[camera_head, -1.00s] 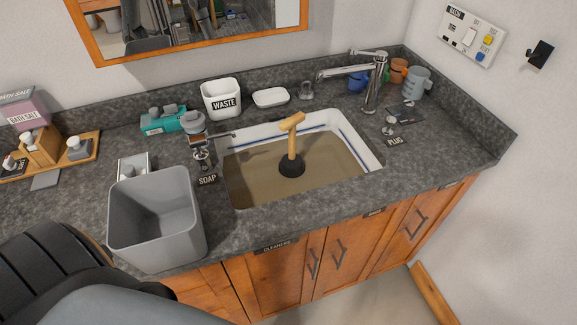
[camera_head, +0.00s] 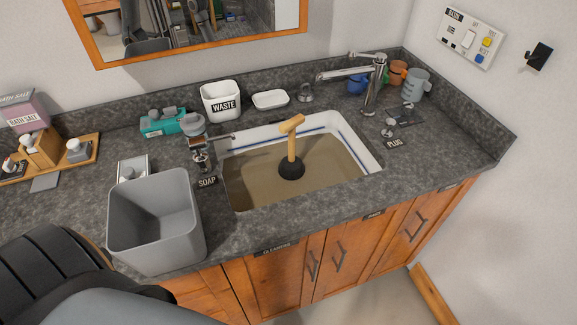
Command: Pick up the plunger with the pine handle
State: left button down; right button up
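The plunger has a pine T-shaped handle (camera_head: 292,137) and a black rubber cup (camera_head: 291,168). It stands upright in the sink (camera_head: 232,197), which holds murky brown water. The lower part of the cup is hidden by the water. A dark, ribbed part of my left arm fills the lower left corner of the view. Neither of my grippers shows, and nothing touches the plunger.
A grey bin (camera_head: 157,222) stands on the counter's front edge, left of the sink. The soap dispenser (camera_head: 199,145) stands at the sink's left rim, the tall faucet (camera_head: 372,85) behind its right. A plug (camera_head: 388,127) lies to the right.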

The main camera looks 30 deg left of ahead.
aim_at(288, 171)
jog(key=u, duration=0.4)
jog(key=i+l+u, duration=0.1)
jog(key=l+u, duration=0.2)
jog(key=i+l+u, duration=0.1)
jog(key=l+u, duration=0.5)
jog(key=i+l, duration=0.05)
